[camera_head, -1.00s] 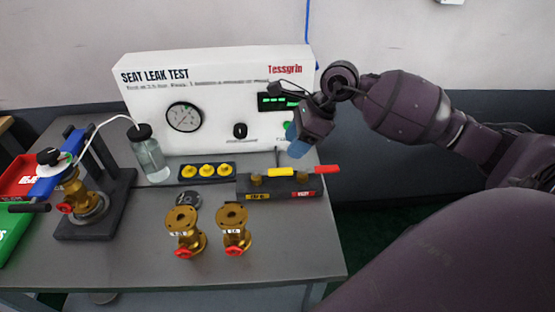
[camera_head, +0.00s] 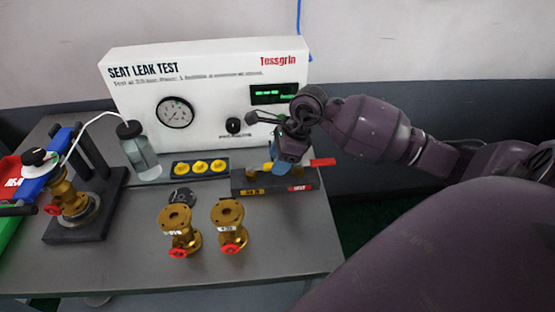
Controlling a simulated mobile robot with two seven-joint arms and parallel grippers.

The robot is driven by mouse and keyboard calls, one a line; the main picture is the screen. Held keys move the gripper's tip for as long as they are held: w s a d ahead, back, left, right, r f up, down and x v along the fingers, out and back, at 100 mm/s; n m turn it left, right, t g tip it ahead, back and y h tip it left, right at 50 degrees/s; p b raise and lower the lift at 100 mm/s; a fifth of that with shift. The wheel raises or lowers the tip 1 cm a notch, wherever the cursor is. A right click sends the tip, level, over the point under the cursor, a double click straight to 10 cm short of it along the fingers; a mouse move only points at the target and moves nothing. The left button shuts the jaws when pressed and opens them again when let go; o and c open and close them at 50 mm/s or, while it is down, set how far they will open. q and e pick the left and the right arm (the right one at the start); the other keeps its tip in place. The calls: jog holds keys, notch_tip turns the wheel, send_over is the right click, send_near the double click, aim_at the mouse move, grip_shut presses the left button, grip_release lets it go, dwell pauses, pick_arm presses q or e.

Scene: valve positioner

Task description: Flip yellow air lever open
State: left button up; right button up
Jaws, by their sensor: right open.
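The black valve block (camera_head: 243,186) sits at the front right of the white test panel (camera_head: 135,82). The yellow air lever (camera_head: 267,166) is on top of it, mostly hidden behind my right gripper. A red lever (camera_head: 323,162) sticks out to the right of the block. My right gripper (camera_head: 279,168) comes in from the right, pointing down, with blue fingertips at the yellow lever. It is open; I cannot tell whether the fingers touch the lever.
A clear bottle (camera_head: 142,157) and a black clamp stand (camera_head: 58,227) are at left. A strip with yellow knobs (camera_head: 200,167) lies beside the block. The grey tabletop's front is clear.

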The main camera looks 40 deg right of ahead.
jog(key=shift+a+f, duration=0.1)
jog(key=shift+f, duration=0.1)
grip_shut()
dwell(0.4)
